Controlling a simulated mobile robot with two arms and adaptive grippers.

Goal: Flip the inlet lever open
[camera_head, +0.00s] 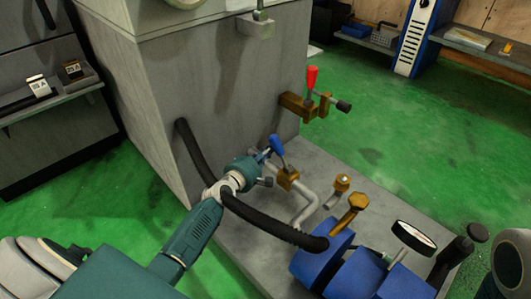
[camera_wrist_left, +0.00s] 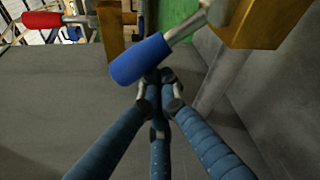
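A lever with a blue handle (camera_head: 277,145) sits on a brass valve (camera_head: 288,179) on the grey pipe beside the machine. In the left wrist view the blue handle (camera_wrist_left: 140,60) lies just beyond my fingertips. A second lever with a red handle (camera_head: 312,78) stands upright on a brass fitting higher on the machine's side. It also shows in the left wrist view (camera_wrist_left: 42,20). My left gripper (camera_head: 264,158) is right beside the blue handle. Its fingers (camera_wrist_left: 158,92) meet at the tips, with nothing visibly held. Whether they touch the handle cannot be told. My right gripper is not in view.
A black hose (camera_head: 265,228) curves from the machine (camera_head: 215,85) past my left wrist to a blue pump (camera_head: 355,270). A brass fitting (camera_head: 342,182) and a gauge (camera_head: 412,237) stand nearby. Green floor (camera_head: 410,150) is clear beyond the plinth.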

